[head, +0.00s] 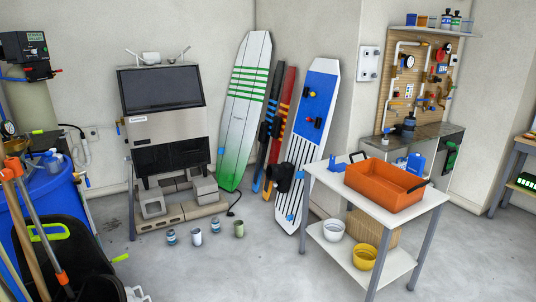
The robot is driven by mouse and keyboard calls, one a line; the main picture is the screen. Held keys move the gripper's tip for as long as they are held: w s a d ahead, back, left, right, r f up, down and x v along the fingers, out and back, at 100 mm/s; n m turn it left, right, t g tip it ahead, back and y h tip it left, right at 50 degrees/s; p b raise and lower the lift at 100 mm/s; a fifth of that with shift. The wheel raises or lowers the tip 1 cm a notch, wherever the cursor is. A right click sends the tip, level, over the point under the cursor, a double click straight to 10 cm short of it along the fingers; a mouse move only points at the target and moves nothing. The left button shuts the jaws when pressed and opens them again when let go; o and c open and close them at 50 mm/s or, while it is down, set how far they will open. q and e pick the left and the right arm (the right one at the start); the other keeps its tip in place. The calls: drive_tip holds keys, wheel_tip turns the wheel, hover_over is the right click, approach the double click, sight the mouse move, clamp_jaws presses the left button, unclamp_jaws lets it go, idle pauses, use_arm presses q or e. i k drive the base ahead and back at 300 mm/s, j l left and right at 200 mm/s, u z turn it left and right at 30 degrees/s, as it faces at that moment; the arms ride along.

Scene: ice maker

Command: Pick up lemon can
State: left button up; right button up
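Several small cans stand upright on the concrete floor in front of the ice maker (165,128). From left to right there is a blue-grey can (171,237), a pale can with a light top (197,237), another blue-grey can (222,233) and an olive-green can (239,230). Their labels are too small to read, so I cannot tell which is the lemon can. The cans stand a little apart from each other. Neither of my grippers can be made out in the head view.
Concrete blocks (178,212) lie under the ice maker, behind the cans. A white table (360,198) with an orange tray (385,184) stands at right. Boards (245,100) lean on the wall. A blue barrel (50,205) and long handles crowd the left. Open floor (240,275) lies in front.

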sight(170, 232)
drive_tip(key=i+u, duration=0.1)
drive_tip(key=i, duration=0.5)
drive_tip(key=i+l+u, duration=0.1)
drive_tip(key=i, duration=0.45)
drive_tip(key=i+l+u, duration=0.1)
drive_tip(key=i, duration=0.5)
drive_tip(key=i+l+u, duration=0.1)
drive_tip(key=i, duration=0.45)
drive_tip(key=l, duration=0.1)
